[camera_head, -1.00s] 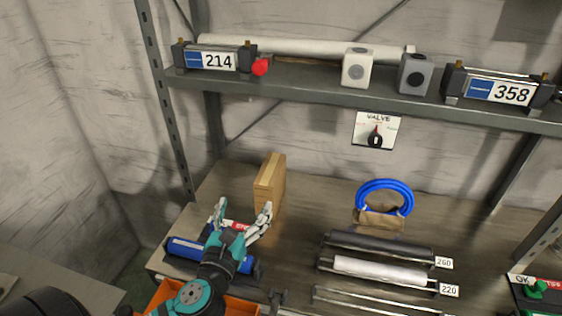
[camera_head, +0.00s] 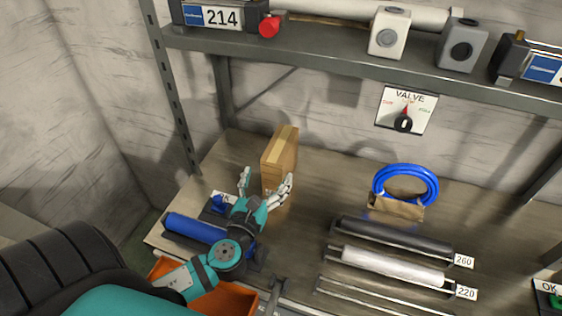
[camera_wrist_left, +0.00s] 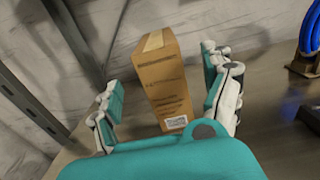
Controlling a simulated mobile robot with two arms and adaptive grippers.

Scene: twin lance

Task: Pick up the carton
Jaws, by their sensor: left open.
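The carton (camera_head: 281,157) is a tall brown cardboard box with a lighter tape strip on top. It stands upright on the shelf board near the back wall. In the left wrist view the carton (camera_wrist_left: 163,80) stands ahead, between the two fingers in the picture, with a white label low on its face. My left gripper (camera_head: 265,184) is open and empty, with its fingers spread in front of the carton. No contact with the carton shows in the left wrist view (camera_wrist_left: 168,92). My right gripper is not in view.
A blue cylinder (camera_head: 195,228) lies left of my left gripper, above an orange bin (camera_head: 232,299). A blue hose coil (camera_head: 405,184) and rollers in racks (camera_head: 392,264) are to the right. An upper shelf (camera_head: 330,57) spans above; its post (camera_head: 172,95) stands at left.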

